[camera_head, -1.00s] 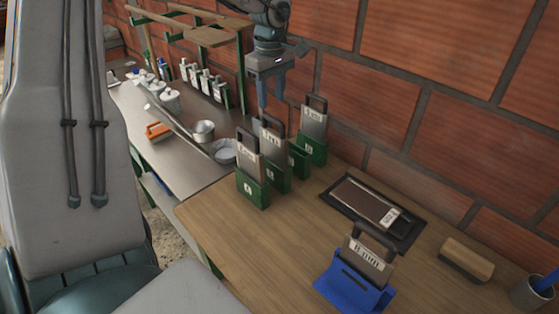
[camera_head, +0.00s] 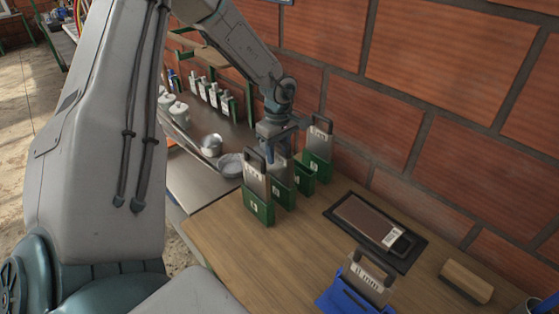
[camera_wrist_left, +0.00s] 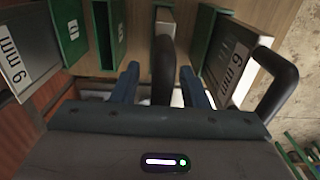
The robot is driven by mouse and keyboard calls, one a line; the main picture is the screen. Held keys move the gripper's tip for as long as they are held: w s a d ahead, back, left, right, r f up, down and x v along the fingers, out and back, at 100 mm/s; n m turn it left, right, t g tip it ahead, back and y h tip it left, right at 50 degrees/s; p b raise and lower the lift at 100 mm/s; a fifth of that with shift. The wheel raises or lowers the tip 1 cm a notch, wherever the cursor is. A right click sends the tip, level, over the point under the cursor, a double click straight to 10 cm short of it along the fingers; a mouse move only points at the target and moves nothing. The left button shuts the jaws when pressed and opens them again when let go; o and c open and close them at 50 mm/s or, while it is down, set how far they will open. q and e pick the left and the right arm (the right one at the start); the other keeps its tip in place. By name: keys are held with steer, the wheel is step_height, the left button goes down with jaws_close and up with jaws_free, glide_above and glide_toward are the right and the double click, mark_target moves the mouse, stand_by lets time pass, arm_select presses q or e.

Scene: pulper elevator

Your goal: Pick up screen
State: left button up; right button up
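Several flat grey screens with dark loop handles stand upright in green holders. The front screen (camera_head: 256,181) and the rear screen (camera_head: 320,138) flank a middle screen (camera_head: 281,172), partly hidden by my left gripper (camera_head: 272,157). In the left wrist view, my left gripper (camera_wrist_left: 160,85) is open, with one finger on each side of the middle screen's dark handle (camera_wrist_left: 163,60); whether they touch it is unclear. One green holder (camera_head: 304,177) looks empty. Another screen (camera_head: 370,277) stands in a blue holder (camera_head: 345,298). My right gripper is not in view.
A black tray (camera_head: 414,258) holding a flat brown-faced piece lies on the wooden table (camera_head: 225,240). A wooden block (camera_head: 466,281) is at the right. Metal bowls (camera_head: 230,165) and bottles stand on the bench behind. A brick wall (camera_head: 450,100) rises close behind the holders.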

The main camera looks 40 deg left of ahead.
arm_select(q)
steer(key=shift+f, duration=0.15)
jaws_close()
stand_by(1.4)
